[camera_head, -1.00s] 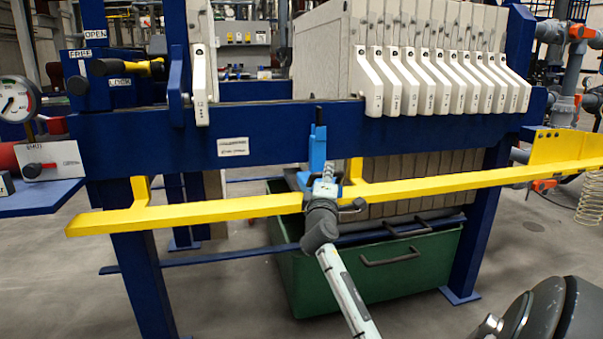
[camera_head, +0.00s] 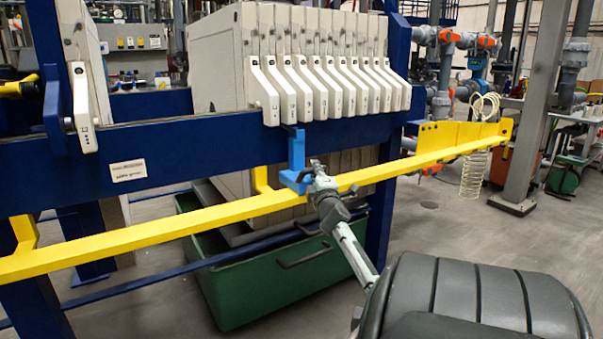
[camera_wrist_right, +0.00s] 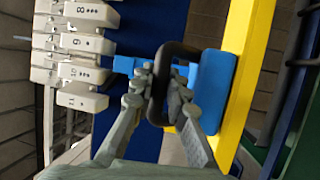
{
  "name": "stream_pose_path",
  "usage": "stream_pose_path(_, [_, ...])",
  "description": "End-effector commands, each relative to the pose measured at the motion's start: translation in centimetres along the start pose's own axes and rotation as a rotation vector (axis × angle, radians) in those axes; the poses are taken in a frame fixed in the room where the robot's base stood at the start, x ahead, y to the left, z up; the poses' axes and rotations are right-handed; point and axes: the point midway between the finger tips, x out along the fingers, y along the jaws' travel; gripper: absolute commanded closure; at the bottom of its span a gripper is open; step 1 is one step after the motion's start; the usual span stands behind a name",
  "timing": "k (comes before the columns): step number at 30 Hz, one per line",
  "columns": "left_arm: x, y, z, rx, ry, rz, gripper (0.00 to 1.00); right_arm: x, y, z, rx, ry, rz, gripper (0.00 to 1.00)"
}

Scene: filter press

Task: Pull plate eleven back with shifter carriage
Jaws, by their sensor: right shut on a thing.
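The blue shifter carriage (camera_head: 297,160) sits on the yellow rail (camera_head: 225,210), its upright part just below the leftmost handles of the plate pack. My right gripper (camera_head: 316,180) is shut on the carriage's dark handle (camera_wrist_right: 157,85); the right wrist view shows the fingers (camera_wrist_right: 163,95) around it. Plate eleven (camera_head: 264,95) is the leftmost of the packed plates, and its white handle, marked 11, shows in the right wrist view (camera_wrist_right: 68,126). Whether the carriage touches a plate, I cannot tell. My left gripper is not in view.
A separate white plate handle (camera_head: 83,108), marked 12, stands far left, with a wide gap before the pack. The blue press beam (camera_head: 190,150) runs behind the rail. A green bin (camera_head: 245,285) stands below.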

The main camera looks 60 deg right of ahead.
Motion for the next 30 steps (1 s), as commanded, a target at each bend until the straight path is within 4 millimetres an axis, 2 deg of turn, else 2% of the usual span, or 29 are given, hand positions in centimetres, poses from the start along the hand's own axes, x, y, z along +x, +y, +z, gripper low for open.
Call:
stream_pose_path(14, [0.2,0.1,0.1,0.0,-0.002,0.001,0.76,0.4,0.3,0.6,0.0,0.003,0.005,1.0])
stream_pose_path(15, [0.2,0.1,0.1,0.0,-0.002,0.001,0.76,0.4,0.3,0.6,0.0,0.003,0.005,0.82])
stream_pose_path(17, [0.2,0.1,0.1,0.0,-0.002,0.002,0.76,0.4,0.3,0.5,-0.001,0.003,0.004,0.76])
stream_pose_path(26, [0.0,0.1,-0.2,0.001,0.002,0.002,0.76,0.2,0.1,0.6,-0.001,0.001,0.001,0.76])
stream_pose_path(30, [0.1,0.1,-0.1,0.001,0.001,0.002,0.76,-1.2,-0.1,0.6,-0.001,0.002,0.0,0.76])
